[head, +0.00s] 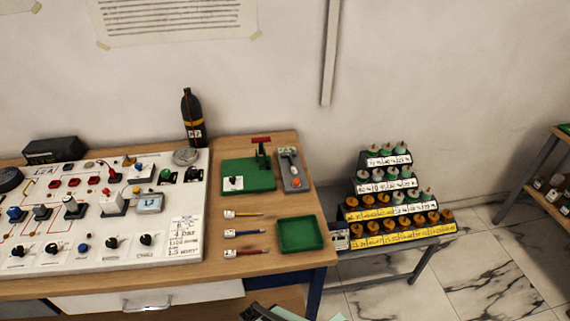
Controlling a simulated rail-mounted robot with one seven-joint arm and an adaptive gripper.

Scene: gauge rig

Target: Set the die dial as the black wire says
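A green crimp-press base (248,176) with a red-topped lever stands on the wooden table. The tag writing is unreadable. A dark shape (262,313) at the bottom edge may be part of my gripper; its fingers do not show.
A green tray (300,235) is right of the wires. A grey tool plate (290,170) is beside the press. A white control panel (110,215) fills the table's left. A black bottle (193,118) stands behind. A stepped rack (390,192) of labelled pegs is on the right.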

